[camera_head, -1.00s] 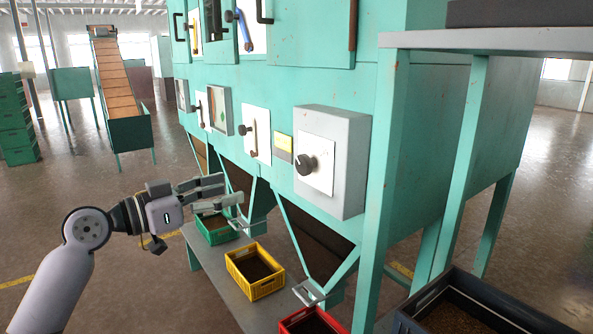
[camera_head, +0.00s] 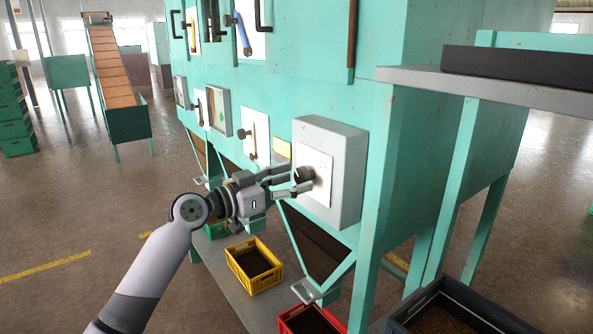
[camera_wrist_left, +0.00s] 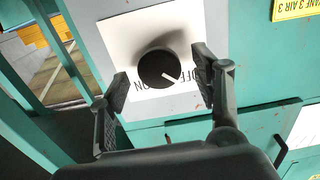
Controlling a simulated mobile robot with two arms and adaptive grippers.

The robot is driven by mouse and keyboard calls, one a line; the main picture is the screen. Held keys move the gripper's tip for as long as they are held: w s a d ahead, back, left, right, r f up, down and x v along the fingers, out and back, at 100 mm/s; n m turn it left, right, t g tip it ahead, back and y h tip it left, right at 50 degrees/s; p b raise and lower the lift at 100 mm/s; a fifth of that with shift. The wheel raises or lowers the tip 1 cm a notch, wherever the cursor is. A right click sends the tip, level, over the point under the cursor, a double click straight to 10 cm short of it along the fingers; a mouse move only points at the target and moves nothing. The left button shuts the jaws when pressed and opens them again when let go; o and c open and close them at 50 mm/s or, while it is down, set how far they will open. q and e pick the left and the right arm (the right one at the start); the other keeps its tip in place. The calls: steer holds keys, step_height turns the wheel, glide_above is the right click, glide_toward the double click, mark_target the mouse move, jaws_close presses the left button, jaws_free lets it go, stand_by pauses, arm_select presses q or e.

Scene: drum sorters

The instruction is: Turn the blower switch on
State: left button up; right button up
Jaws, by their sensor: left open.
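The blower switch is a round black knob (camera_head: 305,174) on a white plate (camera_head: 318,168) on the front of a grey box (camera_head: 348,176). In the left wrist view the knob (camera_wrist_left: 158,69) has a white pointer line, and the plate (camera_wrist_left: 118,40) reads OFF and ON, upside down. The pointer is aimed toward the OFF side. My left gripper (camera_head: 300,178) is open, with its fingers at the knob. In the left wrist view its fingertips (camera_wrist_left: 162,85) stand on either side of the knob with gaps. My right gripper is not in view.
The grey box is on a large teal machine (camera_head: 420,150). A yellow crate (camera_head: 262,284) and a red crate (camera_head: 290,325) stand below. A grey shelf (camera_head: 490,90) sticks out at right. A yellow label (camera_wrist_left: 292,8) shows at the wrist view's upper right.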

arm_select(q)
steer(key=shift+x, duration=0.85)
